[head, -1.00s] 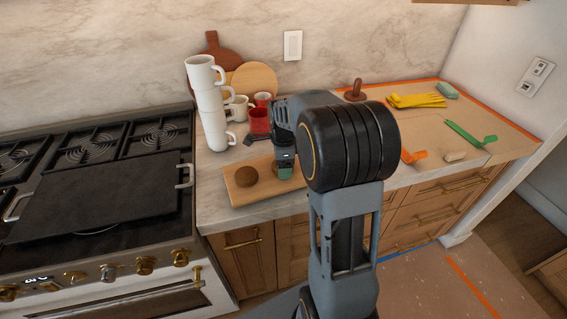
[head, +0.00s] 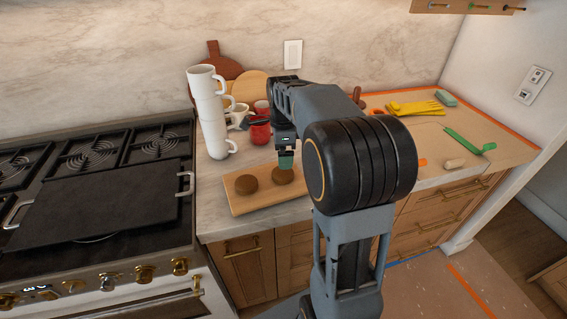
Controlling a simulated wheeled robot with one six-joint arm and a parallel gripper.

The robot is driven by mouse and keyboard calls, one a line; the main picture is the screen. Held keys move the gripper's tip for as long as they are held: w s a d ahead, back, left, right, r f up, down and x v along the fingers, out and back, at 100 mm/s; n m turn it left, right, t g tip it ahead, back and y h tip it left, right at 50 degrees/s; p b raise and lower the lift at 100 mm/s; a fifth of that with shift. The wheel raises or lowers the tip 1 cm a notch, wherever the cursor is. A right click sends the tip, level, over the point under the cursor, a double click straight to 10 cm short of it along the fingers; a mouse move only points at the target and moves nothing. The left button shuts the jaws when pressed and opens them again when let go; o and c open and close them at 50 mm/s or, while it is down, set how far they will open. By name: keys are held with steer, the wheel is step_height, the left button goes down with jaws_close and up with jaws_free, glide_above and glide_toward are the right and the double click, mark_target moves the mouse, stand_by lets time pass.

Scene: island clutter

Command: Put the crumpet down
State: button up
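Two round brown crumpets lie near each other on a wooden board on the counter, in the head view. One crumpet (head: 246,184) is on the left of the board (head: 258,202), clear of my gripper. The other crumpet (head: 282,176) is on the right part of the board, directly under my gripper (head: 286,164). My gripper points down with its greenish fingertips at or just above the top of this crumpet. I cannot tell whether they touch it, and the finger gap is too small to see. My arm hides the counter right of the board.
A tall stack of white mugs (head: 211,118) stands behind the board's left, with a red mug (head: 260,133) and cutting boards (head: 222,62) behind. The stove (head: 95,200) is left. Yellow gloves (head: 415,108) and a green tool (head: 468,140) lie far right.

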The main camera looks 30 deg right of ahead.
steer(key=s+a+r+n+t, duration=0.25)
steer(key=s+a+n, duration=0.45)
steer(key=n, duration=0.4)
steer(key=s+a+f+n+t, duration=0.1)
steer(key=s+a+f+n, duration=0.2)
steer(key=s+n, duration=0.6)
steer(key=shift+a+f+n, duration=0.15)
steer(key=shift+f+n, duration=0.55)
steer(key=shift+n, duration=0.5)
